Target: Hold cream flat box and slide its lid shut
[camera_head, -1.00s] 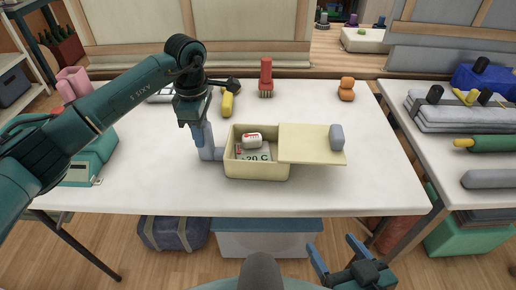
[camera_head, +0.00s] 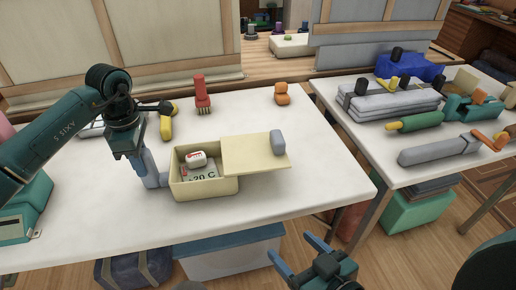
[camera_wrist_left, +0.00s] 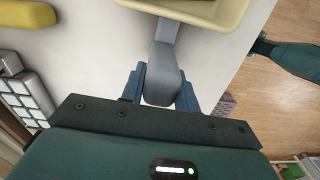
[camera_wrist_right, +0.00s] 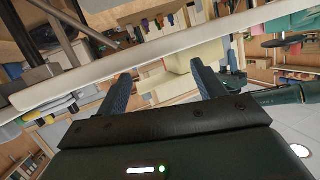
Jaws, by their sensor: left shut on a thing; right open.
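The cream flat box (camera_head: 205,192) stands on the white table, its left part open. Its cream lid (camera_head: 250,154) is slid out to the right, overhanging the box, with a grey knob (camera_head: 278,141) at its right end. Inside lie a white and red item (camera_head: 196,160) and a grey label reading 20 C (camera_head: 200,174). My left gripper (camera_head: 150,180) is shut on the grey handle at the box's left side; the handle (camera_wrist_left: 163,75) sits between the fingers in the left wrist view. My right gripper (camera_head: 292,258) is open and empty, in front of the table and below its top.
A red brush (camera_head: 202,95), a yellow object (camera_head: 166,125) and an orange object (camera_head: 282,94) stand behind the box. A second table (camera_head: 375,150) at the right holds grey cloths (camera_head: 395,100) and rolls. The table right of the lid is clear.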

